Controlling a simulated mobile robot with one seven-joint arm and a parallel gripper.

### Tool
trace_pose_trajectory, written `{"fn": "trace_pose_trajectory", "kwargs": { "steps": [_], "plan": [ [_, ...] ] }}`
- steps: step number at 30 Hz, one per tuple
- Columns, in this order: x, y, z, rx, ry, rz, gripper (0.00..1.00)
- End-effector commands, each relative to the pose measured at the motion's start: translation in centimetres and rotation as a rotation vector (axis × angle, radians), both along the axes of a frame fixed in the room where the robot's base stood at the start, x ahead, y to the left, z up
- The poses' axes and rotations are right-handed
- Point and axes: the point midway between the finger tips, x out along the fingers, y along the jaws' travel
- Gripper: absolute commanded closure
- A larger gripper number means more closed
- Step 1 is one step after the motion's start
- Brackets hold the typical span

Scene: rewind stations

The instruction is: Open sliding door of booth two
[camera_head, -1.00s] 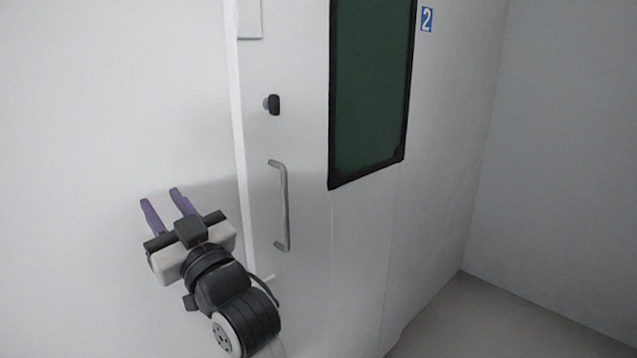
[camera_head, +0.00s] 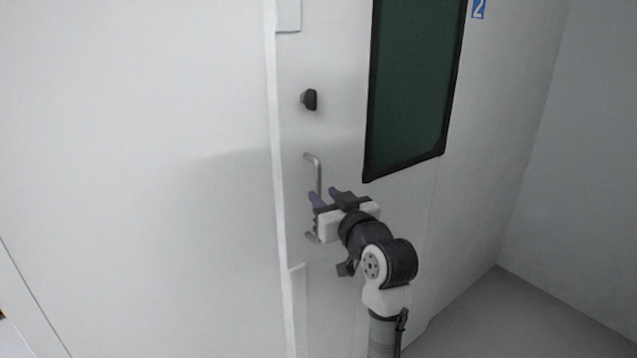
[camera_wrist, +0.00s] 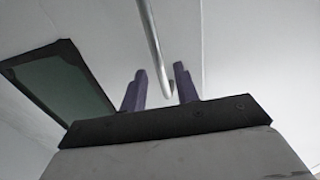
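The white sliding door of booth two (camera_head: 340,130) has a dark green window (camera_head: 415,85) and a blue plate with a white 2 to the right of it. Its grey bar handle (camera_head: 318,170) stands upright near the door's left edge. My gripper (camera_head: 326,196) is at the lower half of the handle and hides part of it. In the wrist view the fingers (camera_wrist: 158,88) are apart, and the handle (camera_wrist: 152,45) runs down between them in the picture. I cannot tell whether either finger touches it.
A black knob (camera_head: 310,99) sits above the handle. A white wall panel (camera_head: 150,150) lies left of the door edge. Grey floor (camera_head: 490,310) is open at the lower right, below a plain side wall (camera_head: 570,150).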

Motion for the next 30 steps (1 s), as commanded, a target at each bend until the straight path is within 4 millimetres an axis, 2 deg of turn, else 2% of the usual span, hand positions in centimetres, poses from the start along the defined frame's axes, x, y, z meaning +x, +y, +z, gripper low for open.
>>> {"fn": "trace_pose_trajectory", "kwargs": {
  "steps": [3, 9, 19, 26, 30],
  "plan": [
    [1.9, 0.9, 0.2, 0.0, 0.002, 0.001, 0.69],
    [3.6, 1.7, 0.1, 0.0, 0.001, 0.0, 0.69],
    [3.9, 1.8, 0.0, -0.001, 0.0, 0.0, 0.69],
    [3.9, 1.8, 0.0, 0.0, 0.0, 0.0, 0.98],
    [3.9, 1.8, 0.0, 0.0, 0.0, 0.0, 1.0]
  ]
}}
